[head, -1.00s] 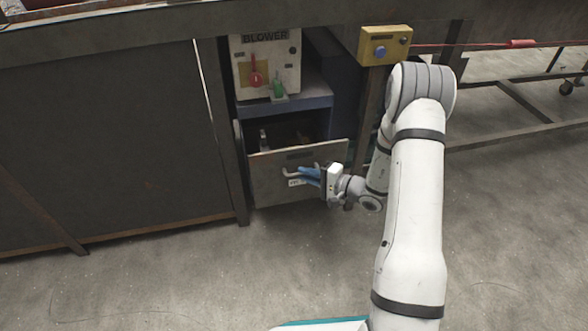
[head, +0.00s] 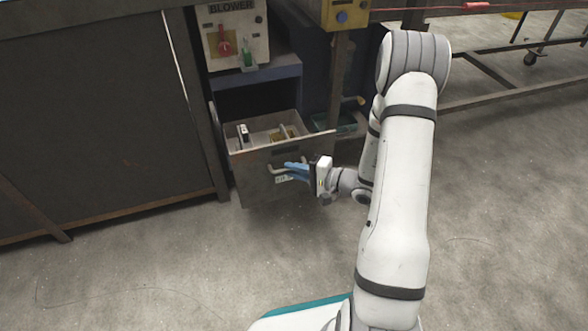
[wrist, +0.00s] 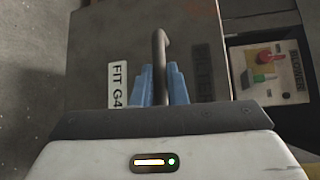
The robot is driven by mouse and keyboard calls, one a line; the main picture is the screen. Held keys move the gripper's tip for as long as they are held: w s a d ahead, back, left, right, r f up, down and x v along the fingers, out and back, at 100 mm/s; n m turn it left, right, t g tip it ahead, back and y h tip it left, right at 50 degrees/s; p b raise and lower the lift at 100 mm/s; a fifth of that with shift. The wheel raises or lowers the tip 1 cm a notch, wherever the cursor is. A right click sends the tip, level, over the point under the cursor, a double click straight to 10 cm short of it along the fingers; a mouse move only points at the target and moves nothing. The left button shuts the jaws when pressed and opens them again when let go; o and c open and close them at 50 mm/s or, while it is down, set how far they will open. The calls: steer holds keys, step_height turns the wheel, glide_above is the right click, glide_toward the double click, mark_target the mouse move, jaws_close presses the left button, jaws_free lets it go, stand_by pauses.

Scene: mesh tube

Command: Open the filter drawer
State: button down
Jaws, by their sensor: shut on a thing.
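The filter drawer (head: 300,158) is pulled well out from under the blower panel, and its inside shows from above. Its grey front carries a bar handle (wrist: 160,52) and a white label reading "FIT G4" (wrist: 118,84). My gripper (head: 290,168) is at the drawer front with its blue fingers shut on the handle. In the wrist view the two blue fingers (wrist: 161,85) sit on both sides of the handle bar. Part of the handle is hidden by the fingers in the head view.
The blower panel (head: 234,36) with a red lever and a green switch is above the drawer. A yellow box with a blue button (head: 343,14) hangs to the right. A dark green bin (head: 338,122) stands behind the drawer. The floor (head: 150,270) in front is clear.

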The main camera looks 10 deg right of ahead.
steer(key=shift+s, duration=0.15)
steer(key=c, duration=1.5)
jaws_free()
steer(key=shift+o, duration=0.2)
steer(key=p+v, duration=0.2)
steer(key=v, duration=0.5)
steer(key=shift+s+d, duration=0.25)
steer(key=shift+d, duration=0.05)
